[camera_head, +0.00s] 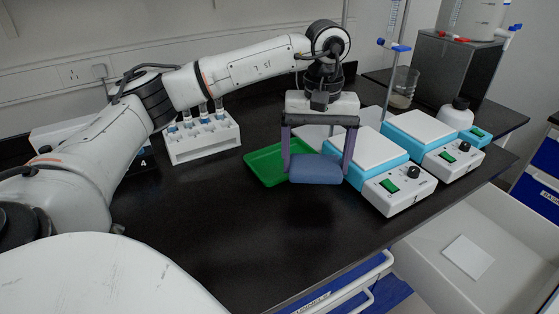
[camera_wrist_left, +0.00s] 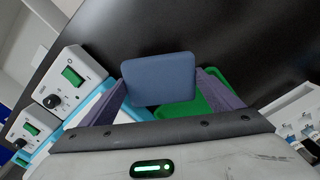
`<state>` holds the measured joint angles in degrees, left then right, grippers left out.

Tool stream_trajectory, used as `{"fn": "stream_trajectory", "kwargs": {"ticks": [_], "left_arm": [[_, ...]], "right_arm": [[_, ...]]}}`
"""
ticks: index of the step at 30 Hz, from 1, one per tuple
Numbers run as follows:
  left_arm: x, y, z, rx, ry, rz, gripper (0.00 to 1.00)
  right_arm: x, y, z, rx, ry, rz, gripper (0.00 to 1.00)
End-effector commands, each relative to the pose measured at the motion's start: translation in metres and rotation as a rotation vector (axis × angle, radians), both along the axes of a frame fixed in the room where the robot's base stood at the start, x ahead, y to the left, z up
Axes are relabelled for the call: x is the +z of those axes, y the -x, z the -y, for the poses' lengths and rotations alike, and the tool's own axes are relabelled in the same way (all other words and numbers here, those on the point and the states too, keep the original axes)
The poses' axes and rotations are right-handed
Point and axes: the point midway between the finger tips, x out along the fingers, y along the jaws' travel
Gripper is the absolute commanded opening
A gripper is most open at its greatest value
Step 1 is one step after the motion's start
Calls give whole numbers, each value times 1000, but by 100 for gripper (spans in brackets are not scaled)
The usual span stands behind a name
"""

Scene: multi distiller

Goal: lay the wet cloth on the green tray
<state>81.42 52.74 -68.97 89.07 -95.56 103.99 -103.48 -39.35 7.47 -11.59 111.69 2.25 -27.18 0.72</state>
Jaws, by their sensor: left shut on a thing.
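The wet cloth is a blue-grey folded pad (camera_head: 316,169), held between the two fingers of my left gripper (camera_head: 318,165). In the left wrist view the cloth (camera_wrist_left: 160,79) spans the space between the fingers (camera_wrist_left: 165,95). The green tray (camera_head: 265,165) lies on the black bench, behind and to the left of the cloth in the head view. The cloth and gripper hide the tray's right part. In the left wrist view a part of the tray (camera_wrist_left: 205,103) shows beyond the cloth. I cannot tell the cloth's exact height above the bench. My right gripper is not in view.
Two hotplate stirrers (camera_head: 400,190) (camera_head: 434,155) stand right of the gripper, the nearer one close to it. A white rack with vials (camera_head: 203,142) stands left of the tray. A grey sink (camera_head: 450,235) is at the right. The front bench area is clear.

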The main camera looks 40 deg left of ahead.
Motion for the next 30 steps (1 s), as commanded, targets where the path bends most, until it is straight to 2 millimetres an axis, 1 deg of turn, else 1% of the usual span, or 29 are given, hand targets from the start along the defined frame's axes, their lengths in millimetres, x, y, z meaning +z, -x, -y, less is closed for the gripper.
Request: {"fn": "stream_trajectory", "kwargs": {"ticks": [1,3,6,9,10,13,15,18,21,26,30], "left_arm": [[9,-12,-24,116,3,3,64],[19,-22,-52,259,2,2,64],[31,-30,-86,427,3,1,64],[38,-33,-109,545,1,0,64],[40,-33,-114,569,1,0,64],[35,-33,-124,617,-1,-2,64],[23,-32,-126,626,-3,-6,64],[3,-32,-125,624,-3,-4,64],[-12,-32,-125,623,-2,-4,64],[-23,-33,-125,622,-1,-2,64],[-40,-32,-125,622,-2,-4,64]], "right_arm": [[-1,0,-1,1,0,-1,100],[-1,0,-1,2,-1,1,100],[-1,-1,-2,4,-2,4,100],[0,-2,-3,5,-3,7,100],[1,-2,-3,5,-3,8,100],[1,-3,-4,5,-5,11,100],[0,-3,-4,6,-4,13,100],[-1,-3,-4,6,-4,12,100],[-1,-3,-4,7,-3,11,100],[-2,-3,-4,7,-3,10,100],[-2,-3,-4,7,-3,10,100]]}}
